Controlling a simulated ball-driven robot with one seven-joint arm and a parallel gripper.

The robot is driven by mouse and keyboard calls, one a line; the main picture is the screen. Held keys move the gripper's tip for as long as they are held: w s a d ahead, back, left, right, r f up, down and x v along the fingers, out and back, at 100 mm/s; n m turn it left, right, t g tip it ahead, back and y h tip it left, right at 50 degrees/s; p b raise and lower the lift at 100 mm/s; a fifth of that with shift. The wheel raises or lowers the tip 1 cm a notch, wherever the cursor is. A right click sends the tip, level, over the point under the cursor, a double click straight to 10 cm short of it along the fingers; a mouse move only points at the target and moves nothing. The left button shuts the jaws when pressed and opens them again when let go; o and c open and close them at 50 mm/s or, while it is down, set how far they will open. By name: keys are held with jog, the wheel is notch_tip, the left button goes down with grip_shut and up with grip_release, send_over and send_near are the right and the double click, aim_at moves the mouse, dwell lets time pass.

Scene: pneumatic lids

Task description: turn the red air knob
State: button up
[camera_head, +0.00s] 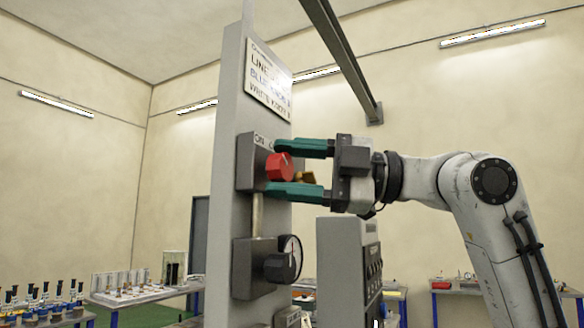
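The red air knob (279,167) sticks out from a grey box (250,160) on a tall grey column. My gripper (275,167) comes from the right with two green fingers. The upper finger is above the red knob and the lower finger is below it. The fingers are apart, and gaps seem to show between them and the knob. Whether either finger touches the knob cannot be told from this one view. A small orange-brown part (305,177) shows just right of the knob, between the fingers.
Below is a second box with a black knob or gauge (284,267). A sign (268,78) hangs above. A grey control cabinet (343,275) stands below my gripper. A diagonal beam (340,55) crosses above. Benches with parts (140,294) are at the left.

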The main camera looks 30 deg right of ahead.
jog(key=shift+o, duration=0.7)
jog(key=shift+r, duration=0.1)
jog(key=b+v, duration=0.2)
jog(key=v, duration=0.8)
jog(key=shift+s+d+b, duration=0.2)
jog(key=shift+d+b, duration=0.15)
